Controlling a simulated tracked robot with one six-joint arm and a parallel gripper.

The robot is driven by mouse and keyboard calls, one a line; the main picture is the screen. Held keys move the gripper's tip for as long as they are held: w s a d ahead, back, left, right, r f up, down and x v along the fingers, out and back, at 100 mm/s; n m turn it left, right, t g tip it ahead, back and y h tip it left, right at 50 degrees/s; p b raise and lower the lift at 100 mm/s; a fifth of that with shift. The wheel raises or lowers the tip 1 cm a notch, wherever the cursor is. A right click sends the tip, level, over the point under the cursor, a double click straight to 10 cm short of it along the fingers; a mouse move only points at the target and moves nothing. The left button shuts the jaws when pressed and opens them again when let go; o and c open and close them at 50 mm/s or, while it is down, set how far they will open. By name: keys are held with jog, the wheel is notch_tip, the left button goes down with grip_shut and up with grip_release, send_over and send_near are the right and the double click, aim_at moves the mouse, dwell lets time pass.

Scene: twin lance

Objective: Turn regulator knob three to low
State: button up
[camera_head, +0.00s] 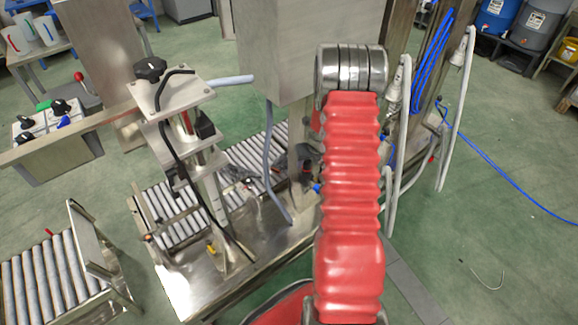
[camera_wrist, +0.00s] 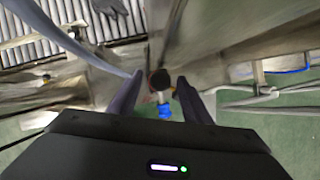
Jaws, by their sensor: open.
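In the wrist view my gripper (camera_wrist: 156,82) is open, with its two dark fingers spread apart. A small round dark knob (camera_wrist: 160,79) shows between the fingertips, beyond them, with a blue fitting (camera_wrist: 164,111) below it. I cannot tell whether the fingers touch the knob or how far off it is. No number or low mark is readable. In the head view a dark fitting (camera_head: 306,166) with a blue part sits low beside the steel column; it may be the same knob. My gripper is hidden there behind my red-sleeved arm.
A steel cabinet (camera_head: 290,45) stands left of my arm. A stand with a black star knob (camera_head: 150,68) and a roller conveyor (camera_head: 172,216) lie further left. A control box (camera_head: 55,135) carries several black knobs. Grey hoses (camera_head: 450,110) hang at right; green floor is open beyond.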

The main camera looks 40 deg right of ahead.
jog(key=v, duration=1.4)
jog(key=s+a+r+n+g+y, duration=0.1)
jog(key=s+a+r+n, duration=0.3)
jog(key=a+n, duration=0.4)
jog(key=s+a+r+n+g, duration=0.1)
jog(key=s+a+r+n, duration=0.3)
jog(key=a+n, duration=0.5)
jog(key=shift+s+r+n+y, duration=0.35)
jog(key=shift+r+n, duration=0.25)
jog(key=shift+n, duration=3.2)
jog(key=shift+w, duration=0.1)
